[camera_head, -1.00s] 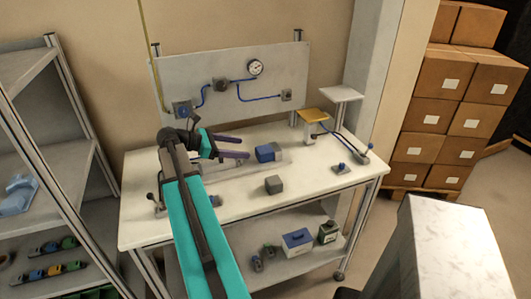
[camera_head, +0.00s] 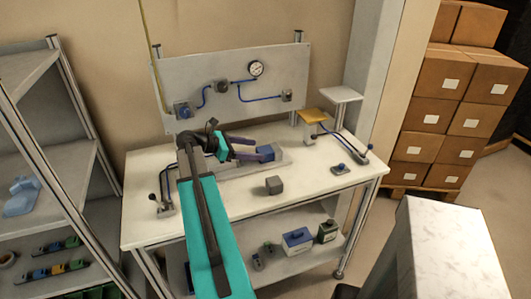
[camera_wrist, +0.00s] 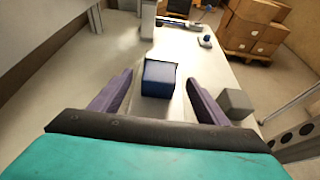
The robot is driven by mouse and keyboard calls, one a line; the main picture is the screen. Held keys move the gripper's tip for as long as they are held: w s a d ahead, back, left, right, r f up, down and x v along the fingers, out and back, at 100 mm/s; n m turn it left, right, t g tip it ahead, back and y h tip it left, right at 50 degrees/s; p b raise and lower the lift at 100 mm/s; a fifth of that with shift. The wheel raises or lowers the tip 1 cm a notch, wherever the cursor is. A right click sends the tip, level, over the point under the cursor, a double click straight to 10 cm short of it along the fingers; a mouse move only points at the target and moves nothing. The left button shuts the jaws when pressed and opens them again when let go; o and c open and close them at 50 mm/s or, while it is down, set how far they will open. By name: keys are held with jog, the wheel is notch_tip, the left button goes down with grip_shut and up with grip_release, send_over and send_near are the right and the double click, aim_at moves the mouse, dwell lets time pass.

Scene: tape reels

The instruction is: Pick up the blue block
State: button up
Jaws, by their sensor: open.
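The blue block (camera_head: 266,152) sits on the workbench (camera_head: 318,184) in the head view, just right of my gripper's fingertips. My gripper (camera_head: 246,148) is open and empty, with its purple fingers pointing right toward the block. In the wrist view the blue block (camera_wrist: 158,78) lies ahead of and between the two spread fingers of my gripper (camera_wrist: 158,88). Its blue top and near face show, and neither finger appears to touch it.
A grey block (camera_head: 274,185) stands nearer the bench's front edge; it is right of the right finger in the wrist view (camera_wrist: 236,104). A lever (camera_head: 362,156) and a small blue-knobbed device (camera_head: 340,169) stand at the right. A panel with a gauge (camera_head: 256,68) rises behind.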

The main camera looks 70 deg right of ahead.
jog(key=shift+p+x, duration=0.3)
jog(key=shift+x, duration=1.1)
jog(key=c, duration=1.4)
jog(key=shift+w+r, duration=0.1)
jog(key=shift+w+a+r, duration=0.2)
jog(key=shift+w+r, duration=0.05)
jog(key=shift+r, duration=0.05)
jog(key=b+v, duration=0.1)
jog(key=v, duration=0.4)
jog(key=r+b+v, duration=0.1)
jog(key=v, duration=0.4)
jog(key=b+v, duration=0.1)
jog(key=v, duration=0.4)
jog(key=shift+s+d+r, duration=0.1)
jog(key=shift+s+r, duration=0.1)
jog(key=shift+s, duration=0.05)
